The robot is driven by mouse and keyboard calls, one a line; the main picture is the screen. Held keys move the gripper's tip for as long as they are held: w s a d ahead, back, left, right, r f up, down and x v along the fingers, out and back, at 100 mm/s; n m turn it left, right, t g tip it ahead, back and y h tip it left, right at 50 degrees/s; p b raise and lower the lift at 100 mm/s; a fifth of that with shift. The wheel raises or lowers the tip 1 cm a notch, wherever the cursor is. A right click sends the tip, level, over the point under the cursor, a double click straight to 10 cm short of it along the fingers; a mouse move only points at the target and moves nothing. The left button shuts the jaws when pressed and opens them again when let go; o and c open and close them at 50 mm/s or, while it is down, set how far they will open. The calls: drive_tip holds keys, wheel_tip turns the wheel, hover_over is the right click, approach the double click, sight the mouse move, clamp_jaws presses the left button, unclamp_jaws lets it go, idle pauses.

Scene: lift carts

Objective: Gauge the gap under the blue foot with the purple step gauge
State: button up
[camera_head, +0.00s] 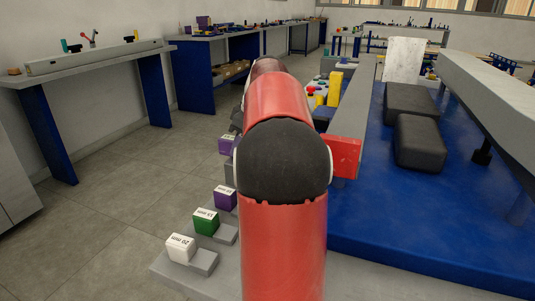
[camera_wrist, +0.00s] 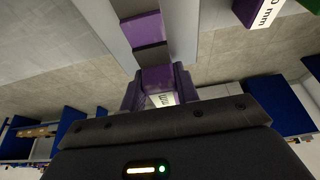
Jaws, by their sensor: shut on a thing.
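In the wrist view my gripper (camera_wrist: 158,88) is shut on a purple step gauge (camera_wrist: 156,75). Its purple block sits between the two fingers, with part of a white label showing. A purple part (camera_wrist: 143,30) extends ahead of the fingers over a grey strip. In the head view my red and black arm hides the gripper. A purple block (camera_head: 225,197) with a label stands on the grey rack, and another purple block (camera_head: 226,145) shows farther back beside my arm. I cannot pick out the blue foot in either view.
A green 15 mm block (camera_head: 206,221) and a white 20 mm block (camera_head: 180,247) stand on the rack at front left. A blue platform (camera_head: 430,240) with black pads (camera_head: 418,142) fills the right, beneath a long grey beam (camera_head: 500,95). The floor at left is clear.

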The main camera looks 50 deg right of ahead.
drive_tip(key=shift+r+p, duration=0.9)
drive_tip(key=shift+r, duration=2.1)
